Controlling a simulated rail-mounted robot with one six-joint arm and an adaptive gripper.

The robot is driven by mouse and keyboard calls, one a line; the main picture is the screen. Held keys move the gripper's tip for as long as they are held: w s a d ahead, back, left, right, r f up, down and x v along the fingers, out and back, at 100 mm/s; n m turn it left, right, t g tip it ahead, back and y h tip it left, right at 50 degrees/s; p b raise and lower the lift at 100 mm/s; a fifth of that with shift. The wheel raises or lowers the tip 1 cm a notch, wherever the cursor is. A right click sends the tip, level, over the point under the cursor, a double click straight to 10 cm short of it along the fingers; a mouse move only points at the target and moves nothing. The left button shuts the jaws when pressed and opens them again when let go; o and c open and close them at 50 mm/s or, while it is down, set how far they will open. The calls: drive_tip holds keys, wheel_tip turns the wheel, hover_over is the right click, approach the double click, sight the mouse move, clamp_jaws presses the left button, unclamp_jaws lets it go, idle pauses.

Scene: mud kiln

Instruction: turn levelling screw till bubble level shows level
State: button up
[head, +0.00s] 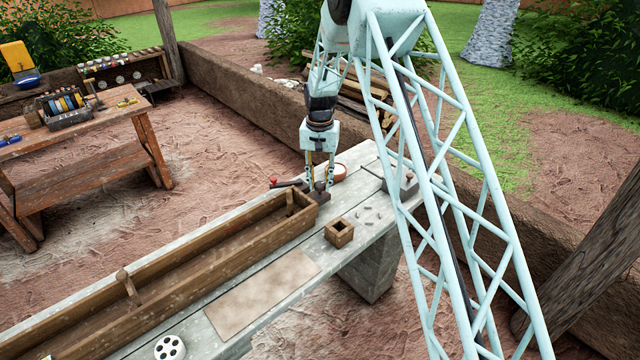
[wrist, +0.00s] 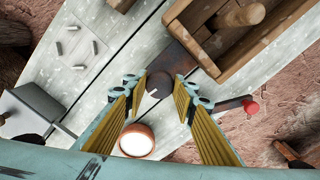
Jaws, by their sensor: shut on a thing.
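The levelling screw (wrist: 160,84) is a dark round knob with a short white mark, seen between the fingertips in the wrist view. My gripper (wrist: 159,88) is shut on it, one yellow-padded finger on each side. A dark flat bar (wrist: 186,52) extends from beside the knob to the trough. No bubble level can be made out for certain. A round white-faced thing with a reddish-brown rim (wrist: 137,140) sits close by, with no bubble discernible.
The long wooden trough (head: 180,262) lies along the bench beside my gripper. A red-knobbed lever (wrist: 249,107) is close to the right finger. A small square wooden box (head: 339,233), several pegs (wrist: 72,45) and a grey box (wrist: 32,113) also stand on the bench.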

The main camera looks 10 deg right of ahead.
sight(320, 184)
drive_tip(key=shift+m, duration=0.3)
drive_tip(key=o, duration=0.9)
drive_tip(key=shift+c, duration=0.2)
drive_tip(key=shift+r, duration=0.1)
wheel_tip(320, 184, up, 12)
idle(0.5)
idle(0.3)
